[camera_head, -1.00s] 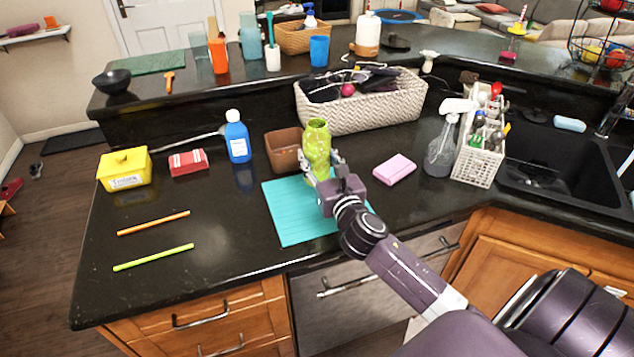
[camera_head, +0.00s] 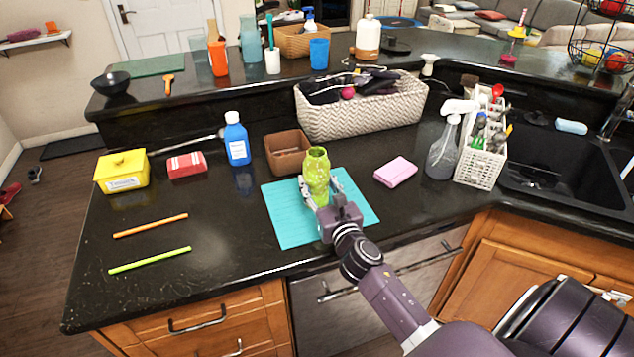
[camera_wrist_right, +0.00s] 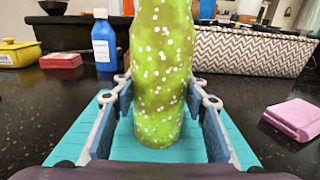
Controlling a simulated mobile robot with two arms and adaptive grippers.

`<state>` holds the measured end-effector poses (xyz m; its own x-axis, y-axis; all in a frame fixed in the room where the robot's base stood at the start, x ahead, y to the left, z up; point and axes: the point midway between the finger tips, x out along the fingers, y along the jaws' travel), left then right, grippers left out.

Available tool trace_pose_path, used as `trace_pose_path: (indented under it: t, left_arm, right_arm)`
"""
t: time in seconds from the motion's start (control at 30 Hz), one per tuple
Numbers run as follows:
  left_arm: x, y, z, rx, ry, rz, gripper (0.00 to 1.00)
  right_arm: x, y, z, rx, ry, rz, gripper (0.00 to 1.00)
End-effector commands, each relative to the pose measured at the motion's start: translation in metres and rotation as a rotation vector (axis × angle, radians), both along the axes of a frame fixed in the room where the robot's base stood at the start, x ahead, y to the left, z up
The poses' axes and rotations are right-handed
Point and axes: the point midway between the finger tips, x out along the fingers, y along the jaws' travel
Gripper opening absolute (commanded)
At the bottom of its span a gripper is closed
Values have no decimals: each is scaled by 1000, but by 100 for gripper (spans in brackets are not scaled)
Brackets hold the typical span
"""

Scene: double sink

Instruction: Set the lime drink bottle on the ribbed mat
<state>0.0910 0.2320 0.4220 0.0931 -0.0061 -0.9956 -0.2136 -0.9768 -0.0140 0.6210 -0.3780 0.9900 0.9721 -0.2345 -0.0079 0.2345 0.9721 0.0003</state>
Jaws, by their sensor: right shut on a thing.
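The lime drink bottle (camera_head: 317,170) is upright over the teal ribbed mat (camera_head: 286,226) in the head view. My right gripper (camera_head: 318,196) is shut on the bottle, its fingers on either side of it. In the right wrist view the speckled green bottle (camera_wrist_right: 160,75) fills the middle, between the two fingers (camera_wrist_right: 161,105). Its base appears at or just above the mat (camera_wrist_right: 190,145); I cannot tell whether it touches. My left gripper is not in view.
A brown container (camera_head: 287,153) stands just behind the mat. A blue bottle (camera_head: 236,140) is to the left, a pink sponge (camera_head: 396,172) to the right. A spray bottle (camera_head: 442,150) and white caddy (camera_head: 478,168) stand farther right. The counter's left front is clear around two sticks.

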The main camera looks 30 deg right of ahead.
Motion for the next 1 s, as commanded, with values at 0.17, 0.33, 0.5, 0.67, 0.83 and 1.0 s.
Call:
trace_pose_path:
  t: [0.17,0.33,0.5,0.67,0.83,1.0]
  left_arm:
    - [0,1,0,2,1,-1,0]
    - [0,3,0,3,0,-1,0]
    - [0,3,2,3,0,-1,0]
    - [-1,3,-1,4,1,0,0]
    - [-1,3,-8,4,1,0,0]
    - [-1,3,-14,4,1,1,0]
  right_arm:
    - [0,0,-1,0,1,0,58]
    - [0,0,-1,0,1,0,58]
    - [0,0,3,0,0,0,58]
    - [-16,4,0,-1,3,0,58]
    - [-47,11,-1,0,3,1,58]
    - [-79,19,-1,1,3,1,58]
